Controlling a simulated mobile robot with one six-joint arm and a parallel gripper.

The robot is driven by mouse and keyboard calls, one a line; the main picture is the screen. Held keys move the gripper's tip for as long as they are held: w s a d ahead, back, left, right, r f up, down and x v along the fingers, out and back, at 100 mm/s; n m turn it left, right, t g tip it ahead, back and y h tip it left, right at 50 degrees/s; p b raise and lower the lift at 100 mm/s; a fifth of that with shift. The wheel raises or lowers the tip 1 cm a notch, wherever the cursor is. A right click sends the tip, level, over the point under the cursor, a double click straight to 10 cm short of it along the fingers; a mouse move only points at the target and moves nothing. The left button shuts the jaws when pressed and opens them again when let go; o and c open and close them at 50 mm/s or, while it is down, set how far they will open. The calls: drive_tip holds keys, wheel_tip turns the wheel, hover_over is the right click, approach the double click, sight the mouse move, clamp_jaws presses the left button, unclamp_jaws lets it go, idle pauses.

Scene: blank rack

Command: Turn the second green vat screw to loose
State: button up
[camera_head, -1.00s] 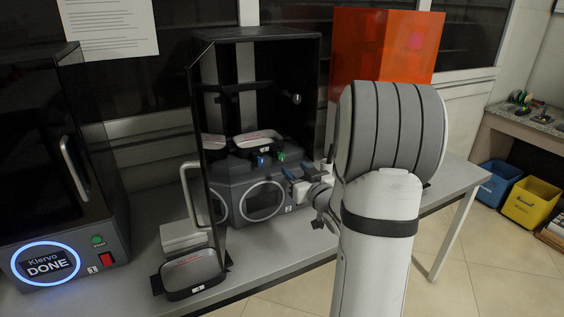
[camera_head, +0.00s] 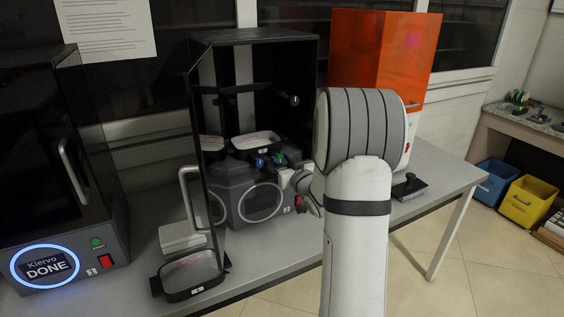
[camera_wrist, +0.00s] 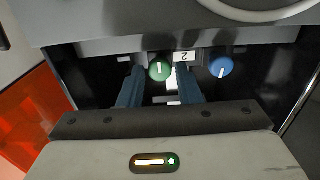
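The green vat screw (camera_wrist: 160,69) shows in the wrist view, a round knob with a white pointer line running about up and down in the picture. The label "2" (camera_wrist: 184,56) is beside it, upside down. My gripper (camera_wrist: 160,78) is open, with one blue-grey finger on each side of the green screw. Small gaps seem to remain; contact cannot be told. The blue screw (camera_wrist: 221,67) is right of the fingers. In the head view the blue screw (camera_head: 260,162) and green screw (camera_head: 279,159) sit at the front of the vat (camera_head: 255,142), inside the open black printer (camera_head: 305,70).
The open dark door (camera_head: 207,150) with its handle stands left of my arm. An orange-covered machine (camera_head: 380,50) stands to the right. A second printer (camera_head: 45,268) reads DONE.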

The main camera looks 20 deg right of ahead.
drive_tip(key=shift+a, duration=0.1)
drive_tip(key=c, duration=0.6)
